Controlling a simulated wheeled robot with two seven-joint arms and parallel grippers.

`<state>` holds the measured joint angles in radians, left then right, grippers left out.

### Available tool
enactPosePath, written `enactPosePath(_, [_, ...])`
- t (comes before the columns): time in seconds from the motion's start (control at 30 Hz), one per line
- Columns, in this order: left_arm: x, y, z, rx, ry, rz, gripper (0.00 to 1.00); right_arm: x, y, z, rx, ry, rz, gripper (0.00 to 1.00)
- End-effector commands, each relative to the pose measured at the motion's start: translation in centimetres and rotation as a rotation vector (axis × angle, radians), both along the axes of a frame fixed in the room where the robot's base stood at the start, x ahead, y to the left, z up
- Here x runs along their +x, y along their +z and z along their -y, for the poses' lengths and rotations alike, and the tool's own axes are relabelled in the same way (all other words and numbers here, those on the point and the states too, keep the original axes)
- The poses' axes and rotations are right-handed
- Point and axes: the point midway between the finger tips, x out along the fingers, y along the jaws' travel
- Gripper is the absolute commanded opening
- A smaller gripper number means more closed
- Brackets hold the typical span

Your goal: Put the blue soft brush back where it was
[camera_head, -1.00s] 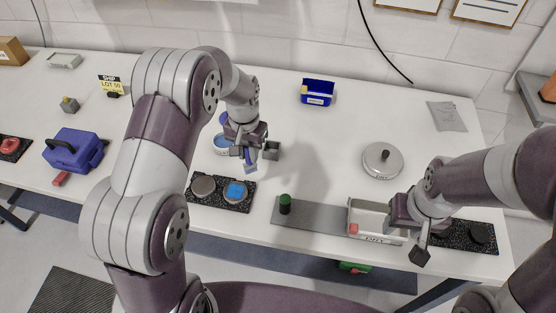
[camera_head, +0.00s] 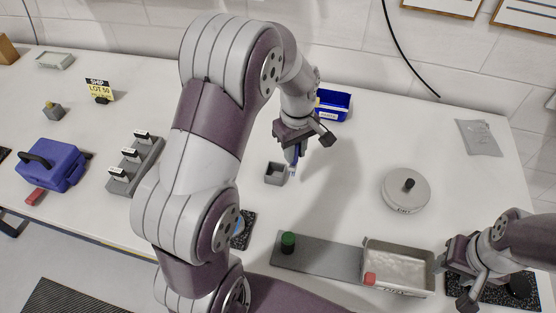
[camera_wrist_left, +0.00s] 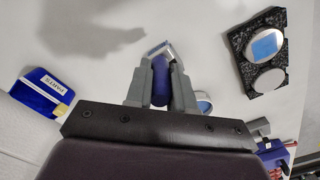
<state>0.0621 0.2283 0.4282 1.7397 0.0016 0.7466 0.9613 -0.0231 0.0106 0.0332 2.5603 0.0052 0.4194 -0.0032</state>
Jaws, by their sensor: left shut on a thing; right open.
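My left gripper (camera_head: 300,146) is shut on the blue soft brush (camera_head: 296,156), above the white table. The brush points down with its pale bristle end lowest, just right of a small grey square open holder (camera_head: 275,174). In the left wrist view the brush (camera_wrist_left: 160,82) sits between the two grey fingers, its pale end beyond their tips. Whether its tip touches the table is not clear. My right gripper (camera_head: 482,288) is open and empty beside the metal tray (camera_head: 398,246).
A blue bin (camera_head: 333,105) stands behind my left gripper. A round lidded dish (camera_head: 405,190) is at the right, and a green-capped bottle (camera_head: 288,241) is on a grey strip (camera_head: 330,258). My left arm hides much of the left-centre table, including part of a black mat (camera_wrist_left: 240,62).

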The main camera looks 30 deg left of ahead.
Motion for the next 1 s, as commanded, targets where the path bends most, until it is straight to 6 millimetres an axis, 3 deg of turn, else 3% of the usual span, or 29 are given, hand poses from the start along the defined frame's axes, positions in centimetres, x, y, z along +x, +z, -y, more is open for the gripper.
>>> enactPosePath(0.1, [0.1, -1.6, -3.1, -0.001, 0.005, -0.003, 0.00, 0.0, 0.9, 0.0, 0.000, 0.000, 0.000, 0.49])
enactPosePath(0.27, [0.3, -3.0, -5.1, 0.000, 0.000, -0.001, 0.00, 0.0, 1.2, 0.0, 0.000, 0.000, 0.000, 0.49])
enactPosePath(0.5, [0.3, -6.8, -5.3, 0.000, -0.003, -0.001, 0.00, 0.0, 2.1, 0.0, 0.000, 0.000, 0.000, 0.49])
enactPosePath(0.9, [0.3, -7.7, -5.3, 0.000, -0.003, 0.000, 0.00, 0.0, 1.7, 0.0, 0.000, 0.000, 0.000, 0.49])
enactPosePath(0.93, [0.3, -7.6, -5.3, 0.000, -0.003, 0.000, 0.33, 0.0, 1.8, 0.0, 0.000, 0.000, 0.000, 0.49])
enactPosePath(1.0, [0.3, -7.5, -5.3, 0.000, -0.003, 0.000, 0.49, 0.0, 1.9, 0.0, 0.000, 0.000, 0.000, 0.49])
